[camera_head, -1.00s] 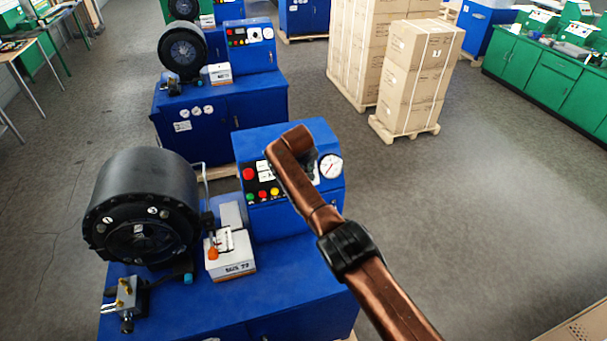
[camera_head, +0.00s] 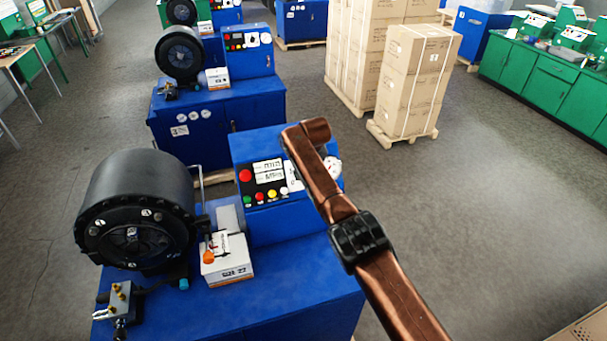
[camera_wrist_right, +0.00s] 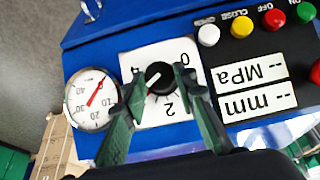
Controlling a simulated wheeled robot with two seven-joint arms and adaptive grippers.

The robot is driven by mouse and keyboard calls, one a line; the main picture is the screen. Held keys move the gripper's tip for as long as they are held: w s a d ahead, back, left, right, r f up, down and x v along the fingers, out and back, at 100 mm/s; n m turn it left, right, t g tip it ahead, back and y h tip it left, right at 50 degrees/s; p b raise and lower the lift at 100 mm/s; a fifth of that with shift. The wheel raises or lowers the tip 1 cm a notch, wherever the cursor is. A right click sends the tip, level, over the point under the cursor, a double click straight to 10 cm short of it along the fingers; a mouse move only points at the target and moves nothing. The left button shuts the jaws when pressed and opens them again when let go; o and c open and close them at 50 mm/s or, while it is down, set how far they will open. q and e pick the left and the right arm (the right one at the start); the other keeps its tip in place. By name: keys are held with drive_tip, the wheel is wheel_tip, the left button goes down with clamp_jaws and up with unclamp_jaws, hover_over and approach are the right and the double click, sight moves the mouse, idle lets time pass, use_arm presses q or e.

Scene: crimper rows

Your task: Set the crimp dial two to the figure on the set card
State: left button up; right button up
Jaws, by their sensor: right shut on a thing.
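The dial is a white plate (camera_wrist_right: 180,52) on the near blue press, with upside-down figures in the right wrist view; 0 and 2 are legible. In the head view my brown right arm hides the gripper and most of the dial. A white box (camera_head: 228,262) beside the press head bears small print, possibly a size; I cannot tell whether this is the set card. My left gripper is out of view.
A round gauge (camera_wrist_right: 91,100) sits beside the dial. Coloured buttons (camera_head: 260,195) and two label plates, mm and MPa (camera_wrist_right: 250,72), are on the same panel. The black press head (camera_head: 140,205) stands left. Stacked cartons (camera_head: 415,80) are behind on the floor.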

drive_tip(key=shift+s+f, duration=0.15)
drive_tip(key=shift+f, duration=0.2)
drive_tip(key=o, duration=1.1)
drive_tip(key=shift+r, duration=0.15)
drive_tip(key=shift+o, duration=0.3)
drive_tip(key=shift+r, duration=0.1)
drive_tip(key=shift+a+r, duration=0.1)
drive_tip(key=shift+a+r, duration=0.15)
drive_tip(key=shift+r, duration=0.05)
drive_tip(key=shift+s+r, duration=0.15)
drive_tip(key=s+d, duration=0.4)
drive_tip(key=s, duration=0.7)
drive_tip(key=shift+s+d, duration=0.15)
drive_tip(key=shift+s, duration=0.05)
